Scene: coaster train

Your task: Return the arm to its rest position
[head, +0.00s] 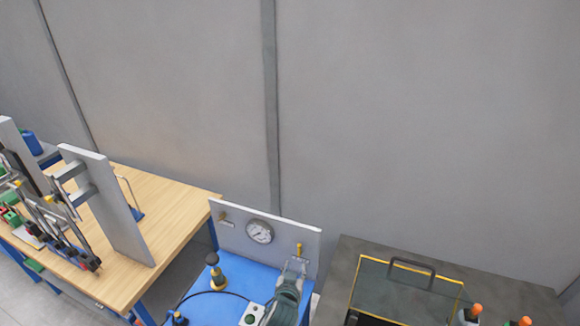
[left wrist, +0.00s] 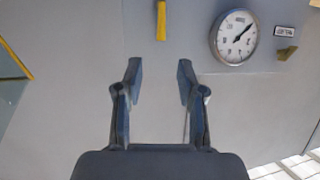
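My left gripper (head: 296,264) is at the bottom of the head view, in front of the right part of the upright grey panel (head: 285,238). In the left wrist view my left gripper (left wrist: 158,72) has its two fingers spread apart, with nothing between them. The panel's bare face (left wrist: 160,105) shows behind the fingers. A yellow handle (head: 299,249) on the panel shows close to the fingertips in the head view; it also shows in the left wrist view (left wrist: 161,20), beyond the fingers and apart from them. My right gripper is in neither view.
A round gauge (head: 259,231) is on the panel above a blue bench (head: 232,279). A black-and-brass knob (head: 215,275) stands on the bench. A wooden table (head: 175,195) with tools is at left. A dark case (head: 400,290) with a handle is at right.

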